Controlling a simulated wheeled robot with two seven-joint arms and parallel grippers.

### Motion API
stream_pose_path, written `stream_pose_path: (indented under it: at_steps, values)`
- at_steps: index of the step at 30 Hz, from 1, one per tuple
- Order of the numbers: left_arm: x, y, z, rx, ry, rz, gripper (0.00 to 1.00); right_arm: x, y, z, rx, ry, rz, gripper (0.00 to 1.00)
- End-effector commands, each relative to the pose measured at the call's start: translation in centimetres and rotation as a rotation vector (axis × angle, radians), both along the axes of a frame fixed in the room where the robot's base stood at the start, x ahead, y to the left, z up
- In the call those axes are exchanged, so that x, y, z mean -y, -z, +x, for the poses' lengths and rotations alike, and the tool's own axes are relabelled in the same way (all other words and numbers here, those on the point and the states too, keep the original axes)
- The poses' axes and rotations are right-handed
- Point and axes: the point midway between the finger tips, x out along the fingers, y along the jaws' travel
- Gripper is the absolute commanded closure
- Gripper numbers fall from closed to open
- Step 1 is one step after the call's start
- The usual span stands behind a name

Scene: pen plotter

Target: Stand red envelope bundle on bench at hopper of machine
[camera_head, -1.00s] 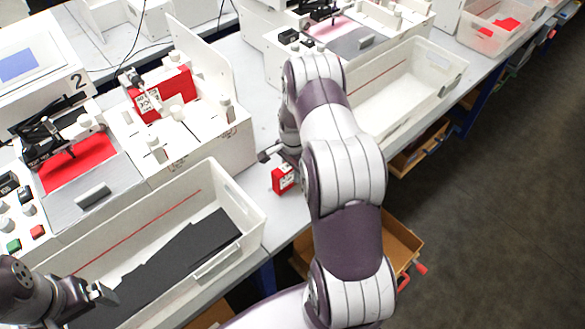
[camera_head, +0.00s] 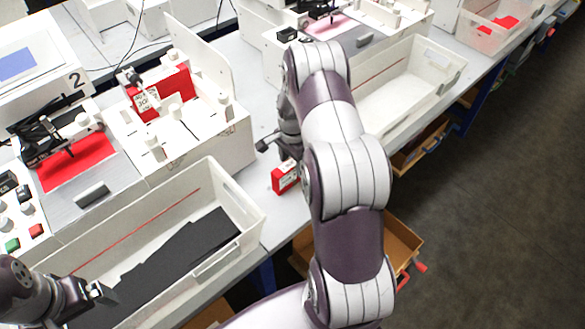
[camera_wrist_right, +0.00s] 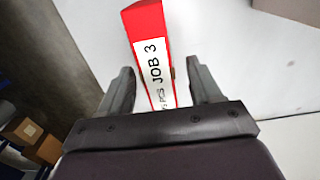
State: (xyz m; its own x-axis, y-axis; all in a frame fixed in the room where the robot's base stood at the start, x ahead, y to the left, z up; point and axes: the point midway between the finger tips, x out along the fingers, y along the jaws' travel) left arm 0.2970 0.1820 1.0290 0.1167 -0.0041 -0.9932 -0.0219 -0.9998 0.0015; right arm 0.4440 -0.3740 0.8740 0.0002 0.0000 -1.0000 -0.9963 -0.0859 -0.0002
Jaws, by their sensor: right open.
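A red envelope bundle (camera_head: 285,177) with a white label stands on the bench strip between two machines. In the right wrist view the bundle (camera_wrist_right: 148,25) shows its red edge and a label reading "JOB 3". My right gripper (camera_head: 283,148) is open near the bundle, its far finger partly hidden by my arm. In the wrist view its fingers (camera_wrist_right: 160,68) lie on either side of the label with gaps beside it. Another red bundle (camera_head: 176,92) stands in the hopper of machine 2 (camera_head: 205,150). My left gripper (camera_head: 97,293) is at the lower left, its jaw opening unclear.
A white tray (camera_head: 235,190) with black sheets lies in front of machine 2. A second white tray (camera_head: 445,65) stands to the right, beyond my right arm. A clear bin with red pieces (camera_head: 490,30) is at the far right. Open drawers (camera_head: 400,240) show below the bench edge.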

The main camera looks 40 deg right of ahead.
Motion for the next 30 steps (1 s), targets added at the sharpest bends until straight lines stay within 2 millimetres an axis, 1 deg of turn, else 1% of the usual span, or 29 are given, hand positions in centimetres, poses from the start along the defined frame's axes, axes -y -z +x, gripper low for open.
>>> stream_pose_path:
  at_steps: [1,3,6,10,11,12,14,15,17,18,20,21,24,25,27,30]
  values:
    - [0.0,0.3,0.0,0.000,0.000,0.000,0.00,0.1,-1.4,0.2,0.006,0.000,-0.002,0.36]
    - [0.0,0.4,0.0,0.000,0.000,0.000,0.00,0.1,-3.2,0.1,0.004,0.000,-0.003,0.36]
    - [0.0,0.6,0.0,0.000,0.000,0.000,0.00,0.0,-5.5,0.0,0.002,0.001,-0.002,0.36]
    - [0.0,0.7,0.0,0.000,0.000,0.000,0.00,0.0,-7.5,0.1,0.000,0.000,-0.001,0.36]
    - [0.0,0.7,0.0,0.000,0.000,0.000,0.00,-0.1,-7.9,0.0,0.000,-0.007,-0.001,0.36]
    - [0.0,0.7,0.0,0.000,0.000,0.000,0.00,-0.7,-8.4,-0.1,0.002,-0.042,-0.002,0.36]
    - [0.0,0.7,0.0,0.000,0.000,0.000,0.00,-2.9,-9.6,-0.5,0.012,-0.166,-0.006,0.36]
    - [0.0,0.7,0.0,0.000,0.000,0.000,0.00,-5.0,-10.7,-1.2,0.020,-0.301,-0.010,0.36]
    - [0.0,0.7,0.0,0.000,0.000,0.000,0.00,-8.8,-12.3,-3.0,0.039,-0.547,-0.023,0.36]
    - [0.0,0.7,0.0,0.000,0.000,0.000,0.00,-11.2,-13.1,-4.5,0.052,-0.717,-0.032,0.36]
    - [0.0,0.7,0.0,0.000,0.000,0.000,0.00,-14.1,-14.1,-7.2,0.070,-0.957,-0.047,0.36]
    - [0.0,0.7,0.0,0.000,0.000,0.000,0.00,-15.7,-14.5,-9.0,0.080,-1.100,-0.058,0.36]
    - [0.0,0.7,0.0,0.000,0.000,0.000,0.00,-18.1,-14.9,-12.7,0.096,-1.367,-0.077,0.36]
    - [0.0,0.7,0.0,0.000,0.000,0.000,0.00,-18.5,-15.0,-13.4,0.099,-1.418,-0.081,0.36]
    - [0.0,0.7,0.0,0.000,0.000,0.000,0.00,-19.0,-15.0,-14.5,0.103,-1.491,-0.087,0.36]
    - [0.0,0.7,0.0,0.000,0.000,0.000,0.00,-19.1,-14.9,-14.8,0.101,-1.513,-0.087,0.36]
